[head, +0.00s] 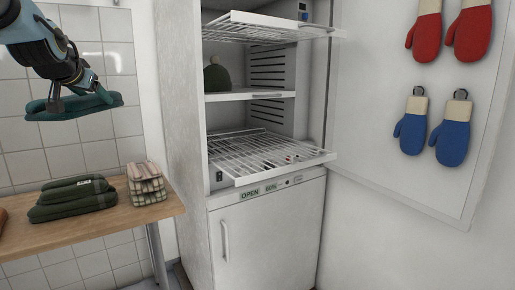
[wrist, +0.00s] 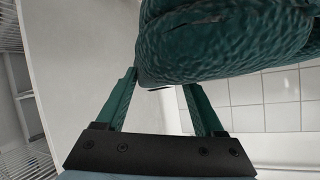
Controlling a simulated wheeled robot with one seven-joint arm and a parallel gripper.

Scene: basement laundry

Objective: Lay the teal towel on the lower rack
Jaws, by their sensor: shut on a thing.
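The teal towel (head: 90,106) is folded and hangs in the air above the wooden table at the left of the head view. My gripper (head: 73,95) is shut on it; in the wrist view the towel (wrist: 225,40) fills the space beyond the fingers (wrist: 160,95). The lower rack (head: 250,152) is a wire shelf that sticks out from the open white cabinet, and its front part looks bare. It is to the right of my gripper and lower. Small reddish marks or things show near its right side, too small to tell.
An upper wire rack (head: 265,27) also sticks out, above a solid shelf (head: 250,95) with a green knit hat (head: 216,75). The wooden table (head: 120,219) holds dark green folded towels (head: 72,200) and a checked cloth (head: 146,184). Red and blue mitts (head: 453,142) hang at right.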

